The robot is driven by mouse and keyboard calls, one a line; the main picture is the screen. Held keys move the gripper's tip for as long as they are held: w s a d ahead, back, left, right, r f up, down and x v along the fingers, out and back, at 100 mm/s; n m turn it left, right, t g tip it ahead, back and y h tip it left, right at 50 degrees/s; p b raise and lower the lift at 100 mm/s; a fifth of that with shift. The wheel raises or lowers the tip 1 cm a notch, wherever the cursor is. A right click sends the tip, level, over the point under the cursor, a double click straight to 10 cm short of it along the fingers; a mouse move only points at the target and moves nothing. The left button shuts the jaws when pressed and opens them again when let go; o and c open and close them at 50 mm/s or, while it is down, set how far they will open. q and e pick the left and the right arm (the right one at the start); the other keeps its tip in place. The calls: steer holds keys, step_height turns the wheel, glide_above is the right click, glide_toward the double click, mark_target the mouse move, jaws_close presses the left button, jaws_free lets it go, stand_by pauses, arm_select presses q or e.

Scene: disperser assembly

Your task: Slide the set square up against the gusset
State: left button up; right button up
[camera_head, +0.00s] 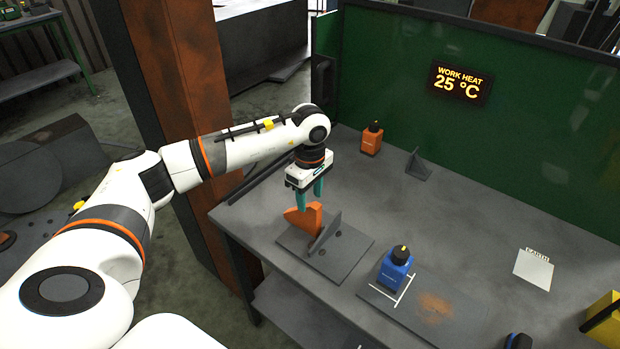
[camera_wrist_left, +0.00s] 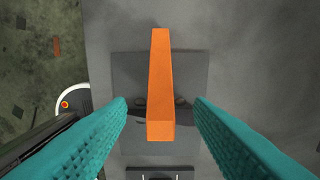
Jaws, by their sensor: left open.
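The orange set square (camera_head: 303,220) stands upright at the back left of a dark base plate (camera_head: 347,262). The grey gusset (camera_head: 325,233) stands on this plate beside it, to its right in the head view; I cannot tell whether they touch. My left gripper (camera_head: 309,196) points down just above the set square, with its teal fingers open. In the left wrist view the set square (camera_wrist_left: 160,85) lies between the two fingers, with a gap on each side. The gusset is mostly hidden behind it there. My right gripper is not in view.
A blue bottle (camera_head: 395,270) stands on a marked plate (camera_head: 460,312) to the right. An orange bottle (camera_head: 372,139) and another grey triangular bracket (camera_head: 418,166) stand farther back. A green panel (camera_head: 400,90) bounds the bench. The bench middle is clear.

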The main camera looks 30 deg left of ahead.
mark_target(310, 213)
arm_select(q)
step_height(310, 213, down, 7)
steer(key=shift+r+p, duration=0.1)
steer(key=shift+p, duration=0.45)
jaws_close()
